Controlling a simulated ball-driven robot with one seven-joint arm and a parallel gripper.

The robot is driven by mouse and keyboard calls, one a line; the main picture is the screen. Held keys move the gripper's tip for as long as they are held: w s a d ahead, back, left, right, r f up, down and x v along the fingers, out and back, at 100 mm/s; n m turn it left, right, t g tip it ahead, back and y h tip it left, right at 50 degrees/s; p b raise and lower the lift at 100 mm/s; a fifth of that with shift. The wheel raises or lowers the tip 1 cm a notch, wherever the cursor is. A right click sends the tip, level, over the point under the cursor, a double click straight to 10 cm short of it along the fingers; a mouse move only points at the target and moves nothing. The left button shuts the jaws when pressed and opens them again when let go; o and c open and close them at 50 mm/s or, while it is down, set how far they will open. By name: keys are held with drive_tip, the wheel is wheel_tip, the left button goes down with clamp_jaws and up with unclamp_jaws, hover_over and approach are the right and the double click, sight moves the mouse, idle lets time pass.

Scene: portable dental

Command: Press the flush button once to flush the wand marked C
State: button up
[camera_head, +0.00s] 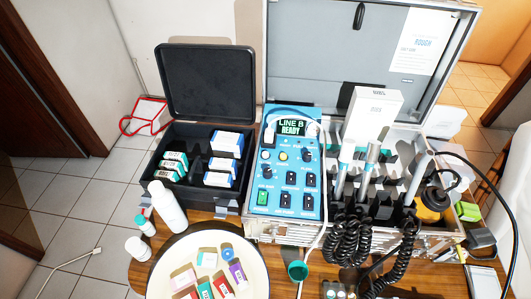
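A white round button (266,155) and a yellow round button (283,156) sit below the display, and a green rocker switch (262,198) is at the lower left. The panel labels are too small to read, so I cannot tell which control is the flush button. Several wands, including a silver one (370,165), stand right of the panel above coiled black cords. I cannot read a C mark on any. My gripper is not in view.
The case lid (310,60) stands open behind the panel. A black open box (207,82) with small cartons is to the left. A round tray (255,270), white bottle (169,207) and black coiled cords (346,243) occupy the front. A white carton (375,110) rises behind the wands.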

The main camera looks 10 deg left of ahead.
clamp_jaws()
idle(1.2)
